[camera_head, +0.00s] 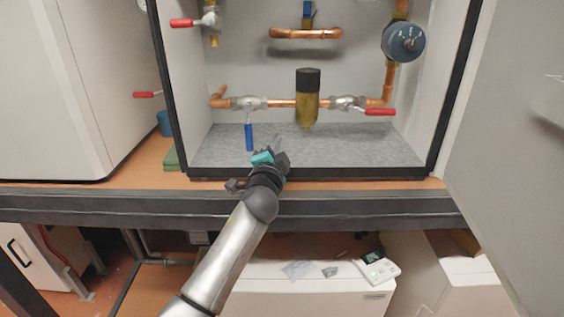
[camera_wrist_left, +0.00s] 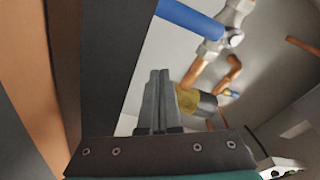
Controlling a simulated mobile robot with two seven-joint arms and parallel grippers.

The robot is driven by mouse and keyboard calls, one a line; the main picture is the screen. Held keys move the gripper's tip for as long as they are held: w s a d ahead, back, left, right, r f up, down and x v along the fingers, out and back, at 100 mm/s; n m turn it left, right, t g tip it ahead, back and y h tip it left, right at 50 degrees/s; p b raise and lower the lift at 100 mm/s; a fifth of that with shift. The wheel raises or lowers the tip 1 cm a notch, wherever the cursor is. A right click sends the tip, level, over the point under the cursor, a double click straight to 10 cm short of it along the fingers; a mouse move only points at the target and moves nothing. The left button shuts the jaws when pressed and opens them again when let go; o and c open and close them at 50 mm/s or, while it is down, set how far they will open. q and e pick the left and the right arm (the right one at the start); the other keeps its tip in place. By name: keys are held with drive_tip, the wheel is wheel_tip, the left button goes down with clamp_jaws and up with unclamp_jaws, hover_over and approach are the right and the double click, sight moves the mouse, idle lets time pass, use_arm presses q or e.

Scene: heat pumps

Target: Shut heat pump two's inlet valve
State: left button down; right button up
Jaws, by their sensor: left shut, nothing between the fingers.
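Inside the open heat pump cabinet, a valve (camera_head: 249,103) with a blue handle (camera_head: 249,137) sits at the left of the lower copper pipe. The handle hangs straight down, across the pipe. A second valve (camera_head: 347,102) sits at the right of this pipe, its red handle (camera_head: 380,112) lying along the pipe. No label shows which is the inlet. My left gripper (camera_head: 277,148) is shut and empty, just right of the blue handle's lower end and apart from it. In the left wrist view, its closed fingers (camera_wrist_left: 158,100) are below the blue handle (camera_wrist_left: 190,18). My right gripper is not in view.
A brass filter with a black cap (camera_head: 308,84) stands between the two valves. A blue-grey round gauge (camera_head: 403,42) is at the upper right, and another red handle (camera_head: 182,22) is at the upper left. The cabinet's grey floor (camera_head: 350,150) is clear at right.

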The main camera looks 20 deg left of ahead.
use_arm(q)
drive_tip(key=shift+s+d, duration=0.1)
drive_tip(key=shift+s, duration=0.65)
drive_tip(key=shift+s+a, duration=0.55)
drive_tip(key=shift+s, duration=1.4)
drive_tip(key=s, duration=0.3)
drive_tip(key=shift+d, duration=0.4)
drive_tip(key=shift+s+d, duration=0.1)
drive_tip(key=shift+s, duration=0.4)
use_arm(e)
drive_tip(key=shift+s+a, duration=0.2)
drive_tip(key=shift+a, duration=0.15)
